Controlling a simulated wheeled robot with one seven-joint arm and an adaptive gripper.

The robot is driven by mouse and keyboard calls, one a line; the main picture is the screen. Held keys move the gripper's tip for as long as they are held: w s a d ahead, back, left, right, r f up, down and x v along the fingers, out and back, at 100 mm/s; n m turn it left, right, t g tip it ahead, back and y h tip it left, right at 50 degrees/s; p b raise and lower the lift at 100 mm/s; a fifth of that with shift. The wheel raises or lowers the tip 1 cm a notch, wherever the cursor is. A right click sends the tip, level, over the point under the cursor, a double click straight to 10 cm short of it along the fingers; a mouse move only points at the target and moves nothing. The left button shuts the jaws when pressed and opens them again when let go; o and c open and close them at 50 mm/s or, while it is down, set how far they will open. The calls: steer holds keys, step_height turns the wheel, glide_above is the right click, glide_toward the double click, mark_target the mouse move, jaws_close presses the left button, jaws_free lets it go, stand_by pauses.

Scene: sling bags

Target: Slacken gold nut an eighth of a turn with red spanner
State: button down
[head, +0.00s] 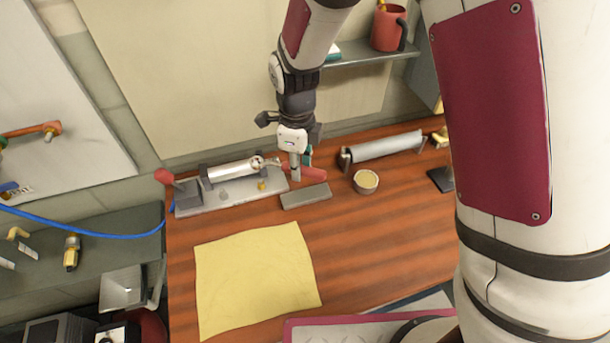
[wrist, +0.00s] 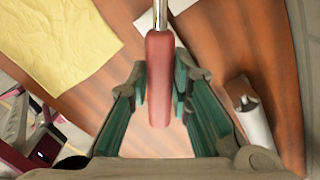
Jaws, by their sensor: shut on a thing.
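The red spanner has a red handle (wrist: 159,85) and a bright metal shaft that runs out of the top of the wrist view. Its red handle (head: 313,174) also shows in the head view, above the table at the right end of the grey fixture. My gripper (wrist: 160,95) is shut on the handle, with a teal finger on each side. In the head view my gripper (head: 301,172) points down there. A small gold piece (head: 262,186), perhaps the gold nut, sits on the fixture base. The spanner's jaw and its contact with any nut cannot be made out.
The grey fixture (head: 225,199) holds a silver cylinder (head: 232,170). A grey block (head: 306,196), a round cup (head: 366,181) and a roller on a stand (head: 386,146) are nearby. A yellow cloth (head: 255,275) lies in front. A shelf (head: 370,55) overhangs behind.

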steer(key=shift+r+p, duration=0.1)
steer(key=shift+p, duration=0.25)
steer(key=b, duration=0.1)
glide_above(301, 192)
steer(key=s, duration=0.2)
steer(key=shift+w+a+f, duration=0.1)
steer(key=shift+f, duration=1.35)
steer(key=shift+a+f, duration=0.1)
steer(key=shift+f, duration=1.3)
steer(key=shift+p, duration=0.6)
steer(key=shift+f, duration=1.7)
steer(key=shift+w+d+n+b, duration=0.25)
steer(key=shift+w+n+b, duration=0.25)
steer(key=shift+w+n, duration=0.45)
steer(key=shift+w+n+b, duration=0.35)
steer(key=shift+w+n, duration=0.4)
steer(key=shift+n, duration=0.2)
steer(key=shift+w, duration=0.1)
